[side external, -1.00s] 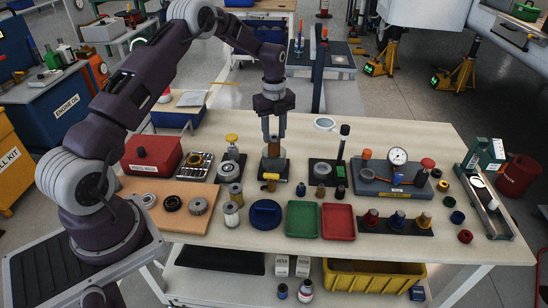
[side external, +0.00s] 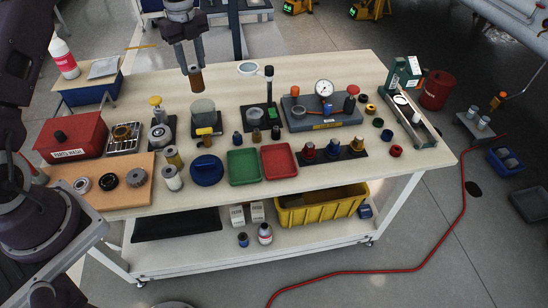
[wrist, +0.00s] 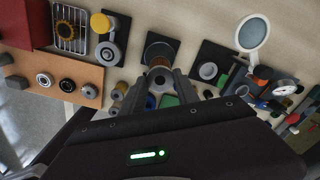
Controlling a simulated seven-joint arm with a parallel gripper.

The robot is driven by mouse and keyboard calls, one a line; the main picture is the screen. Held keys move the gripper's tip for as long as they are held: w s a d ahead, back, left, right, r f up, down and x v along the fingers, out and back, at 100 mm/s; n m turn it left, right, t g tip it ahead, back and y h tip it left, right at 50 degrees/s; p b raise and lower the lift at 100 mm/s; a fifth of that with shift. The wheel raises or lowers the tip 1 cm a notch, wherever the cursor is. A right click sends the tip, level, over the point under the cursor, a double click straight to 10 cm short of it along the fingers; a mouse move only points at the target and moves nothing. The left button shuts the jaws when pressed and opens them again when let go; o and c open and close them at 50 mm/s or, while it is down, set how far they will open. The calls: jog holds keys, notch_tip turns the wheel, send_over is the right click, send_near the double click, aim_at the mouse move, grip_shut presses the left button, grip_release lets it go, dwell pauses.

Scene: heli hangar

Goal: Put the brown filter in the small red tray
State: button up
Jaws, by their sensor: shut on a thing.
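My gripper (side external: 194,66) is shut on the brown filter (side external: 196,80), a short brown cylinder. It hangs upright in the air above the back of the workbench, clear of the grey cylindrical housing (side external: 203,112) on a black base. In the wrist view the fingers (wrist: 161,82) close around the filter's end, and the housing area lies beyond. The small red tray (side external: 279,161) lies flat and empty near the bench's front edge, in front of and to the right of my gripper in the side view.
A green tray (side external: 243,166) sits directly left of the red one, with a blue round dish (side external: 206,170) beyond it. Small bottles stand behind the trays. A gauge fixture (side external: 322,110) and a black strip of coloured fittings (side external: 333,151) lie to the right. A red parts-wash box (side external: 71,137) is at left.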

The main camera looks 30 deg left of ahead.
jog(key=d, duration=2.8)
jog(key=f, duration=1.4)
jog(key=shift+w+f, duration=0.2)
jog(key=shift+f, duration=0.05)
jog(key=o, duration=1.3)
jog(key=shift+f, duration=0.1)
notch_tip(320, 180, up, 12)
jog(key=shift+r, duration=0.2)
